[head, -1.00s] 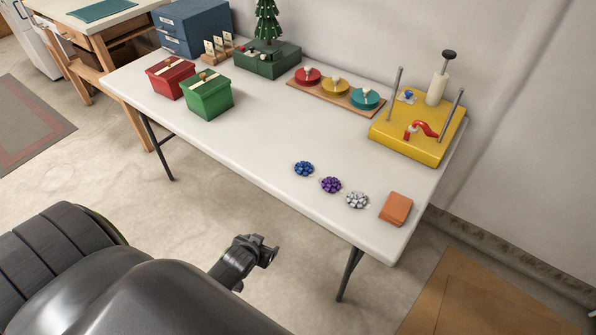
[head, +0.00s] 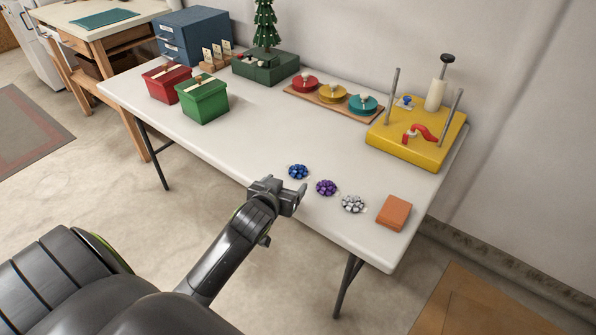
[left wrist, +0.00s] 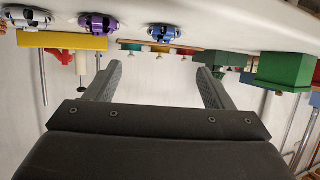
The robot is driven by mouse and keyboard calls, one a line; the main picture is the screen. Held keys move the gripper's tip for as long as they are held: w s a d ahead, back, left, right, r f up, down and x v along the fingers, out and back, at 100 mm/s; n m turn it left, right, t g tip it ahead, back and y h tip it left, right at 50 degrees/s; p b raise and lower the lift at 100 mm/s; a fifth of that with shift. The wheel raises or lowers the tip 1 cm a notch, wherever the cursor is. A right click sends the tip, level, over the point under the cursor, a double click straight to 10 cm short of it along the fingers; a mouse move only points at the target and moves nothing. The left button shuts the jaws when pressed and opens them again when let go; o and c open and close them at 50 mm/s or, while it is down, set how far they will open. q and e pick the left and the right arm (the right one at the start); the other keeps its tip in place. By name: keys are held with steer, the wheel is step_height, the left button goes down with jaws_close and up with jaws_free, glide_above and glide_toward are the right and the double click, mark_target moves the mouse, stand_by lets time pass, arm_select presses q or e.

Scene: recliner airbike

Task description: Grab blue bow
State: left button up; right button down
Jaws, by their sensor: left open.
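The blue bow (head: 298,171) lies on the white table (head: 235,150) near its front edge. It is the leftmost of three bows in a row, beside the purple bow (head: 326,188) and the silver bow (head: 353,204). My left gripper (head: 292,194) is open and empty at the table's front edge, just in front of the blue bow and apart from it. In the left wrist view, which looks upside down, the blue bow (left wrist: 163,32) shows beyond the gap between the two spread fingers (left wrist: 158,75). My right gripper is out of view.
An orange-brown block (head: 394,213) lies right of the silver bow. A yellow stand with posts (head: 410,147), a board of colored discs (head: 333,95), a small tree (head: 265,30), and red (head: 167,84) and green (head: 204,103) boxes stand farther back. The table's middle is clear.

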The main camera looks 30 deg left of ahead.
mark_target(296, 172)
arm_select(q)
steer(key=x, duration=0.6)
steer(key=shift+w+a+f, duration=0.1)
steer(key=shift+w, duration=0.15)
steer(key=shift+a+f+x, duration=0.1)
steer(key=shift+x, duration=1.2)
steer(key=shift+a+f+x, duration=0.15)
steer(key=shift+x, duration=1.15)
steer(key=shift+s, duration=0.15)
steer(key=c, duration=1.1)
